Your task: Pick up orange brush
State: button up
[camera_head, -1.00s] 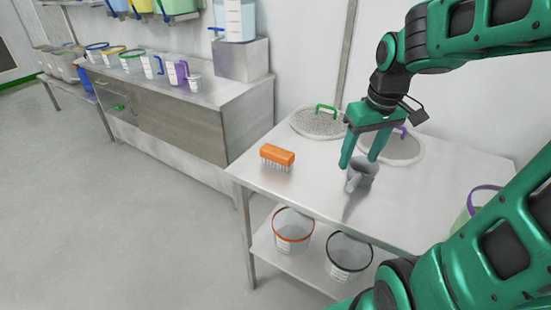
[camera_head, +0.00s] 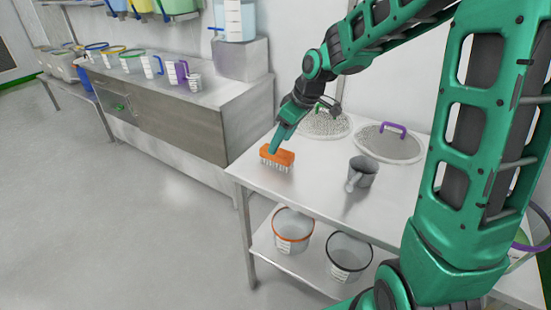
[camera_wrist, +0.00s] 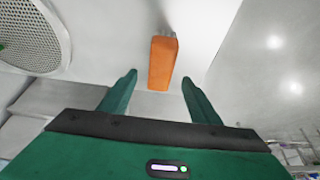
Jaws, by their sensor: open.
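The orange brush (camera_head: 279,157) lies on the left part of the steel table (camera_head: 310,187), its pale bristles facing down toward the front. My gripper (camera_head: 274,150) is at the brush, just behind and above its orange back in the head view. In the wrist view the brush (camera_wrist: 163,63) lies ahead of my open fingers (camera_wrist: 159,80), roughly centred between them. The two fingertips stand apart with nothing held. In the head view the fingers overlap each other, and I cannot tell whether they touch the brush.
A grey scoop (camera_head: 361,173) stands right of the brush. Two round sieves, one with a green handle (camera_head: 326,125) and one with a purple handle (camera_head: 390,143), lie at the back. Buckets with orange (camera_head: 292,230) and black rims (camera_head: 348,257) stand on the lower shelf.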

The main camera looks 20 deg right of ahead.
aim_at(277, 158)
jog(key=shift+x, duration=2.65)
jog(key=shift+s+d+f, duration=0.1)
jog(key=shift+f, duration=0.2)
jog(key=c, duration=1.2)
